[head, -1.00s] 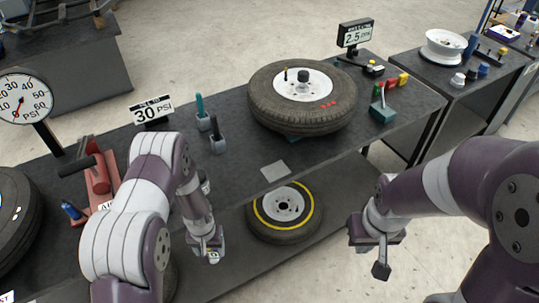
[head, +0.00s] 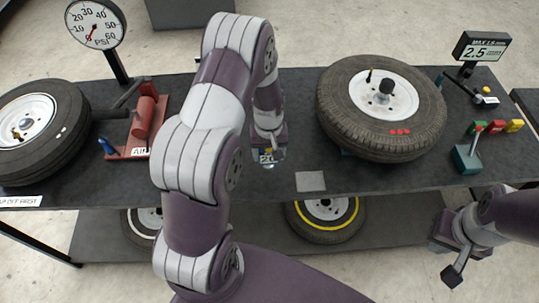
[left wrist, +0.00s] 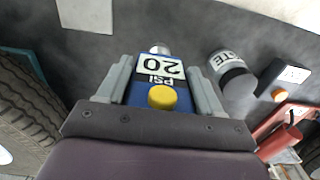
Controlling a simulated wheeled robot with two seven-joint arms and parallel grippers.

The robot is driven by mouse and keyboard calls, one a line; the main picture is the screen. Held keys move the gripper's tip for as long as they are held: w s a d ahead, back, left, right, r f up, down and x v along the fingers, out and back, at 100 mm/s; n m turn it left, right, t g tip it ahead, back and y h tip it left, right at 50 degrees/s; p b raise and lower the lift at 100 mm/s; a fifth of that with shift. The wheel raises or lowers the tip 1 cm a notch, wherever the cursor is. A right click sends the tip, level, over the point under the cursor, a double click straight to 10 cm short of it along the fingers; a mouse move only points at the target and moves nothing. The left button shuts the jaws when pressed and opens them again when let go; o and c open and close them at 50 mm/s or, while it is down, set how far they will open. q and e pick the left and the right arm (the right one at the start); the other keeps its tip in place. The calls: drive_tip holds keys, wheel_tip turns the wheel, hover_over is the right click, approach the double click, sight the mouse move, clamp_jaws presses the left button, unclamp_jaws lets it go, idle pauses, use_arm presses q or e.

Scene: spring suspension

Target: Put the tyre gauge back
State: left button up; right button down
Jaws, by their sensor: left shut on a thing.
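In the head view my left gripper (head: 267,150) is over the dark bench, left of the big tyre and behind the grey square. I cannot tell whether the gauge touches the bench. My right gripper (head: 455,248) hangs empty in front of the bench at the right; its finger gap is unclear. My left arm hides part of the bench.
A tyre (head: 380,108) lies on the bench at right, another (head: 35,130) at left beside a red pump (head: 143,125). A grey square (head: 310,181) lies near the front edge. The left wrist view shows a grey cylinder (left wrist: 233,77) and a dark box (left wrist: 283,77) beside the gauge.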

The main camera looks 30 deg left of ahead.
sight(268, 160)
use_arm(q)
drive_tip(key=f, duration=0.1)
drive_tip(key=f+p, duration=0.1)
drive_tip(key=f, duration=0.1)
drive_tip(key=shift+w+a+f, duration=0.1)
drive_tip(key=shift+a+f, duration=0.05)
drive_tip(key=shift+a, duration=0.05)
drive_tip(key=shift+f, duration=0.35)
drive_tip(key=shift+w+f, duration=0.15)
drive_tip(key=shift+f, duration=0.25)
drive_tip(key=o, duration=1.1)
